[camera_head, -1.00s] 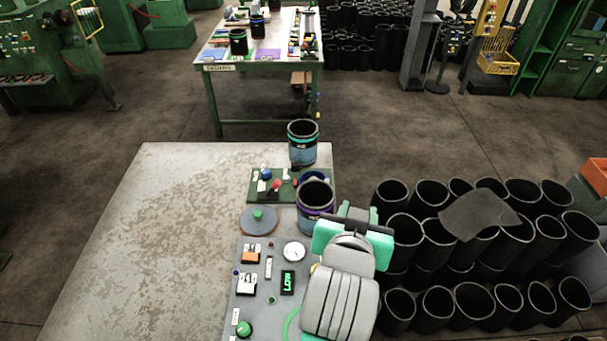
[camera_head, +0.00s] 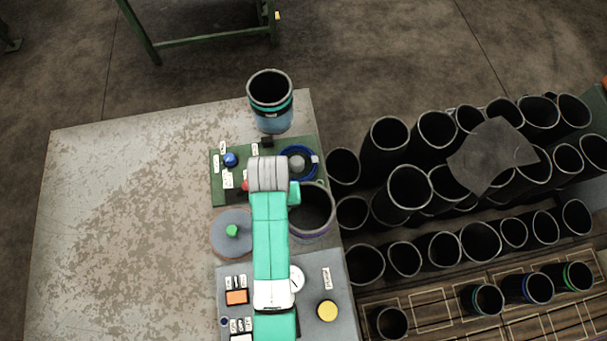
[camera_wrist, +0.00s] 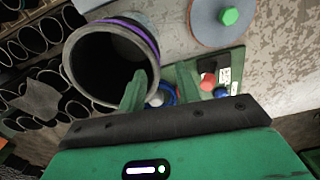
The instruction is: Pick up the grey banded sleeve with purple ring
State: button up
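The grey banded sleeve with the purple ring (camera_head: 312,222) stands on the table beside the green board, partly hidden by my arm. In the wrist view the sleeve (camera_wrist: 149,35) fills the upper left, its dark mouth facing the camera and its purple ring near the rim. My gripper (camera_wrist: 162,82) is open. Its left finger overlaps the sleeve's mouth and its right finger is outside the rim, with the near sleeve wall in line with the gap. I cannot tell whether either finger touches it. In the head view the fingers are mostly hidden.
A similar sleeve with a teal band (camera_head: 271,112) stands at the table's back edge. The green board (camera_head: 217,187) holds small coloured parts. A round disc with a green knob (camera_head: 232,231) lies left of my arm. Many black sleeves (camera_head: 408,190) crowd the right. The table's left (camera_head: 120,210) is clear.

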notch_tip(320, 180, down, 8)
jog(key=shift+w+d+r, duration=0.15)
jog(key=shift+d+r, duration=0.05)
jog(key=shift+d, duration=0.15)
grip_shut()
jog(key=shift+r, duration=0.1)
dwell(1.3)
